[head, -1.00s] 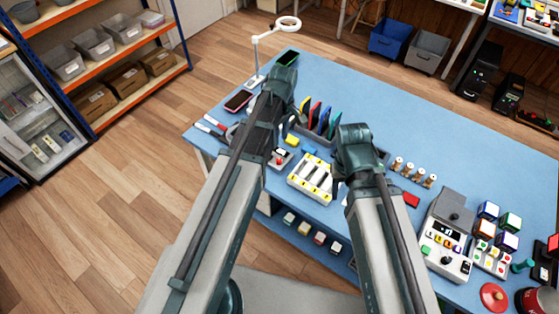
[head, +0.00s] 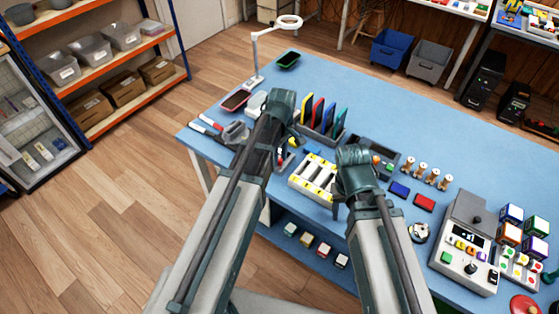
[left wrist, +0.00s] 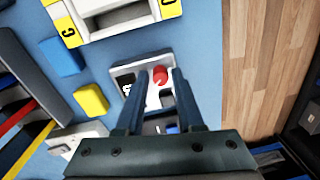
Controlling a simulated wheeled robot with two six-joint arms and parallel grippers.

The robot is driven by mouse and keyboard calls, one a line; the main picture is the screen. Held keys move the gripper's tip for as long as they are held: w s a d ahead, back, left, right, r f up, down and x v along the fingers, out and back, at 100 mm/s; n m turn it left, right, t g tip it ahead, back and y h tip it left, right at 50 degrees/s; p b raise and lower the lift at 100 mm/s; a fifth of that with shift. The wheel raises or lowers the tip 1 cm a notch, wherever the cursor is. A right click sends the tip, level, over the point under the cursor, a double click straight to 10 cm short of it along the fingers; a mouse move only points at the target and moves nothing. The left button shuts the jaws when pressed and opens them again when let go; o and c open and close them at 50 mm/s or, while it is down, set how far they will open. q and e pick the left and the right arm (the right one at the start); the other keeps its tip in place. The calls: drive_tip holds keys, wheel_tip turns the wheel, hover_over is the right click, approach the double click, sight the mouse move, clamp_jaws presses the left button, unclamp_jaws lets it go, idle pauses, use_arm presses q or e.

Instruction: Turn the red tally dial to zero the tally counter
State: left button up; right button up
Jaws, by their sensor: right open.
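The tally counter (left wrist: 126,77) is a small pale box with a dark number window, lying on the blue table. Its red tally dial (left wrist: 160,75) shows clearly in the left wrist view. My left gripper (left wrist: 163,80) is open, with its two fingers apart and the dial between the fingertips. A gap seems to show beside the dial; I cannot tell whether a finger touches it. In the head view my left arm covers most of the counter. My right gripper (head: 338,201) is partly hidden by its own arm, open, near the front edge of the table by the white tray.
The white tray (head: 300,181) with yellow-marked slots stands beside the counter. A rack of coloured plates (head: 320,127) is behind it. A blue block (left wrist: 62,57) and a yellow block (left wrist: 91,100) lie close by. A grey control box (head: 461,255) stands at the right.

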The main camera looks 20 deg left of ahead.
use_arm(q)
clamp_jaws()
idle(0.4)
drive_tip(key=m, duration=0.6)
drive_tip(key=shift+m, duration=0.4)
drive_tip(key=m, duration=0.3)
drive_tip(key=shift+s+d+m, duration=0.1)
drive_tip(key=shift+m, duration=0.2)
drive_tip(key=shift+m+t, duration=0.3)
drive_tip(key=shift+m, duration=1.4)
